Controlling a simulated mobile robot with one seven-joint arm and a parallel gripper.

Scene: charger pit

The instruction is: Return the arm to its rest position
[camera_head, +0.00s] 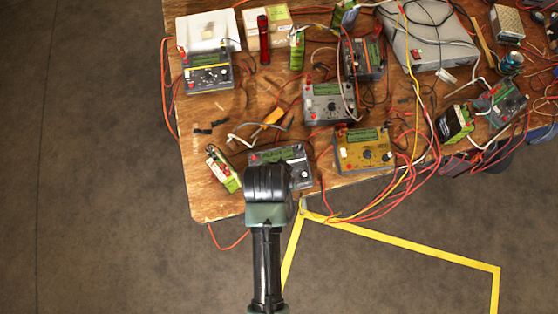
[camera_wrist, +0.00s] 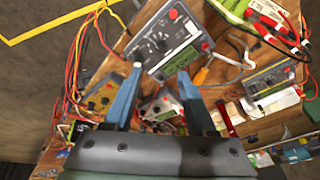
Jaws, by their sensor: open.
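My gripper (camera_wrist: 159,72) shows in the wrist view with its two blue fingers spread apart. Nothing is held between them. A grey charger (camera_wrist: 167,40) with a green display lies just beyond the fingertips. I cannot tell whether the fingertips touch it. In the head view my arm reaches up from the bottom to the table's near edge. Its black and green wrist part covers the front left of the same grey charger (camera_head: 292,153). The gripper fingers are hidden there.
The wooden table (camera_head: 205,200) is crowded with several chargers, including a yellow one (camera_head: 363,148), and loose red and yellow cables (camera_head: 400,185) hanging over the near edge. A green battery (camera_head: 223,170) lies left of my wrist. Floor with yellow tape (camera_head: 410,245) in front is clear.

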